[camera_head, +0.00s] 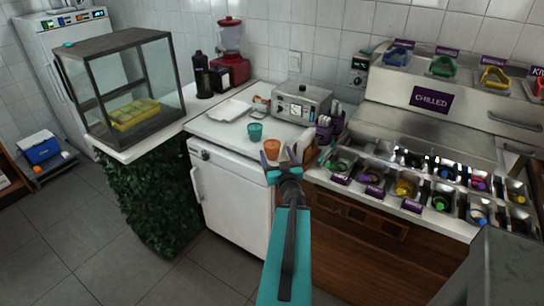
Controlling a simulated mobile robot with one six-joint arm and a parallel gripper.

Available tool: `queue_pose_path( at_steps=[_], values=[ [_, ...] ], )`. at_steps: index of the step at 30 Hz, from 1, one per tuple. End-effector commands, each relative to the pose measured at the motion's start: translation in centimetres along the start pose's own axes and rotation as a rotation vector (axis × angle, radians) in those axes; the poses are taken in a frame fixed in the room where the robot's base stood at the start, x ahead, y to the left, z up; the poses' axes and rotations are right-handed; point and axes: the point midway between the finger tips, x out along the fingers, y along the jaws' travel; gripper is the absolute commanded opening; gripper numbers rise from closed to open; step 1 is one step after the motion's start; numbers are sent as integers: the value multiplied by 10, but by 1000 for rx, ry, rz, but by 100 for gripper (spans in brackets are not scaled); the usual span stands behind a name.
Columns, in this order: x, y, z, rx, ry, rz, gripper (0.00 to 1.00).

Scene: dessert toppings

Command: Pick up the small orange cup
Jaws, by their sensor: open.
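A small orange cup (272,149) stands upright near the front edge of the white counter. A teal cup (255,132) stands behind it and to its left. My gripper (281,158) is open, with its fingers in front of the orange cup in this view. The fingers overlap the lower part of the cup in the picture. I cannot tell whether they touch it or how far apart they are in depth.
A metal appliance (301,103) stands behind the cups, and a white tray (230,111) lies to their left. A purple holder (325,131) is at the right. A topping station (425,196) fills the right side. A glass case (122,92) stands at the left.

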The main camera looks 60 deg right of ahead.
Motion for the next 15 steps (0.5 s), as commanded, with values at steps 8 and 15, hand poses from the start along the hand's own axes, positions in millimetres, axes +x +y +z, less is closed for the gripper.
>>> queue_pose_path(
  at_steps=[8,15],
  values=[
    [31,0,0,-1,0,-1,76],
    [49,0,-1,1,1,-1,76]
  ],
)
